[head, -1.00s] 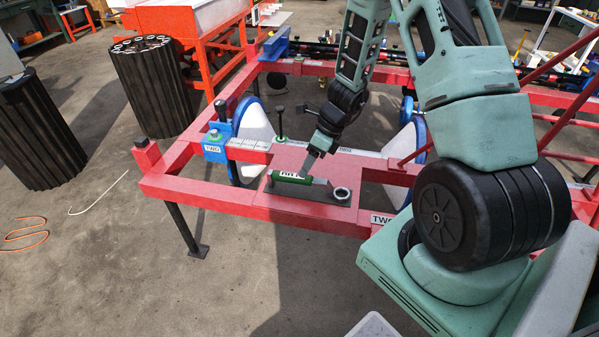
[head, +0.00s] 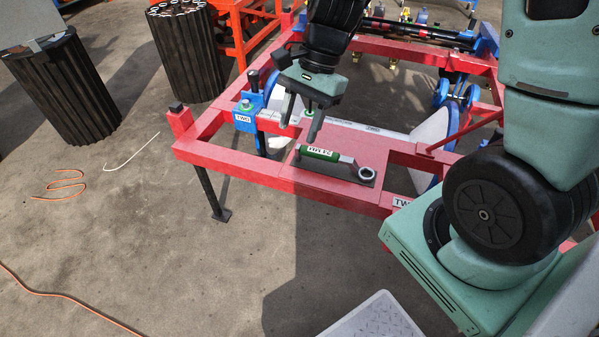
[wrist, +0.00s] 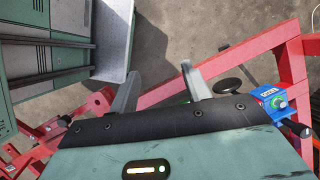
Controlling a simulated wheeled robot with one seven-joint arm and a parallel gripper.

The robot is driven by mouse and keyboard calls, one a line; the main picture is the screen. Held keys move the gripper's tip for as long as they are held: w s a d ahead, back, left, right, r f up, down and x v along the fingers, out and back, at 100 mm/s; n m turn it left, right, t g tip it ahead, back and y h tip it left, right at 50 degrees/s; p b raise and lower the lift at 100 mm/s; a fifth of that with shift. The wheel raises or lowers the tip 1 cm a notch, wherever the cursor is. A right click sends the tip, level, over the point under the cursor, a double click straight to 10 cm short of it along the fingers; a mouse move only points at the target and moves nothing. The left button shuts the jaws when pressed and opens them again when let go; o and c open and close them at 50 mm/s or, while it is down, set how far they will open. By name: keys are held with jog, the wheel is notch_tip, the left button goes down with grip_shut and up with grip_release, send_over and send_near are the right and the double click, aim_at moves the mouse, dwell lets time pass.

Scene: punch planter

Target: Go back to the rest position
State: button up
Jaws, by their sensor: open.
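My gripper (head: 301,119) is open and empty, raised above the red frame at the upper middle of the head view. In the wrist view its two fingers (wrist: 163,88) stand apart with nothing between them. A tool with a green handle (head: 320,153) and a ring-shaped end (head: 366,173) lies on a dark plate (head: 330,172) on the red frame. The tool is below and to the right of my fingertips, apart from them.
The red frame (head: 265,184) carries a blue clamp block (head: 247,112) and blue-rimmed white discs. Dark ribbed cylinders (head: 64,92) stand at the upper left. A light textured plate (head: 375,318) is at the bottom. The floor at left is open, with an orange cable (head: 65,296).

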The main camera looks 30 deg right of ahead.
jog(key=s+a+r+n+t+h, duration=0.1)
jog(key=s+a+r+n+h, duration=0.15)
jog(key=s+a+n, duration=0.65)
jog(key=s+a+r+n+h, duration=0.1)
jog(key=s+a+r+n, duration=0.2)
jog(key=s+n, duration=0.65)
notch_tip(320, 180, up, 9)
jog(key=w+n+p, duration=0.2)
jog(key=p, duration=0.7)
jog(key=shift+w+d+f, duration=0.15)
jog(key=shift+d+f, duration=0.05)
jog(key=shift+d, duration=0.05)
jog(key=shift+n, duration=0.25)
